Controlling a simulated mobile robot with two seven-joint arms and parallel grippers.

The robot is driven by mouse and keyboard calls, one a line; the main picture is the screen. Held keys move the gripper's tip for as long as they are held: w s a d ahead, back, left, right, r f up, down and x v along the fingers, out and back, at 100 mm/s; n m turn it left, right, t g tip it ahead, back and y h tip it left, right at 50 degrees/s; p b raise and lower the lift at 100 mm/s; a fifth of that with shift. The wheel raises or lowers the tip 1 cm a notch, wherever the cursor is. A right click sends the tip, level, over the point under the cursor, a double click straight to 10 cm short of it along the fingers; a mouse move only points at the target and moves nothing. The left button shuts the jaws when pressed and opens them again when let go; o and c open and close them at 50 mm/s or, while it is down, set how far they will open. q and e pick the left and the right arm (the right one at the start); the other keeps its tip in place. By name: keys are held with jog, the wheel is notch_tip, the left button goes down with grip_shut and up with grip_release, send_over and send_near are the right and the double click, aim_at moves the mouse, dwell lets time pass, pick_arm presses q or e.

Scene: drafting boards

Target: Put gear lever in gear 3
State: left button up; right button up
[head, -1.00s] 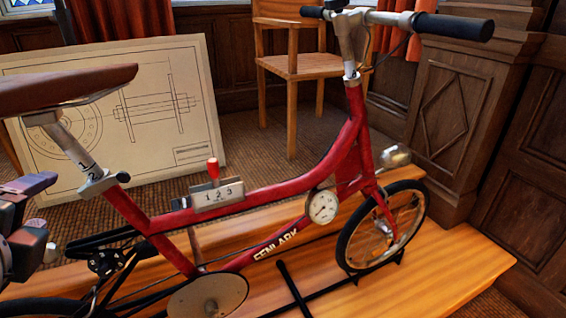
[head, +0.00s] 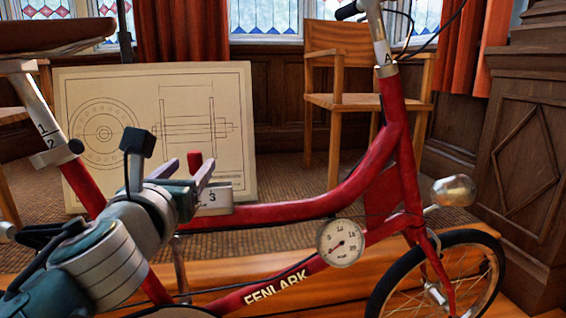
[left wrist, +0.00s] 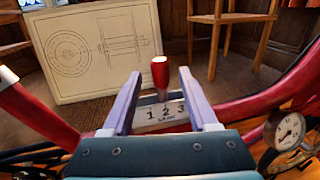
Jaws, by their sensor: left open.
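The gear lever has a red knob (left wrist: 160,72) on a short stem. It rises from a metal shift plate (left wrist: 165,111) marked 1, 2, 3 on the red bicycle frame (head: 330,203). In the left wrist view the stem stands in line with the 2. My left gripper (head: 189,162) is open, with one finger on each side of the lever in the left wrist view (left wrist: 160,73). I cannot tell whether either finger touches it. In the head view my gripper and wrist hide part of the shift plate; the 3 still shows. My right gripper is not in view.
A round dial (head: 340,243) is on the frame right of the plate. The seat (head: 55,36) is at upper left. A drawing board (head: 240,130) and a wooden chair (head: 345,100) stand behind. The front wheel (head: 450,275) is at lower right.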

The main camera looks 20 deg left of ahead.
aim_at(193, 164)
pick_arm(q)
jog(key=shift+b+x, duration=0.3)
jog(key=shift+x, duration=1.45)
grip_shut()
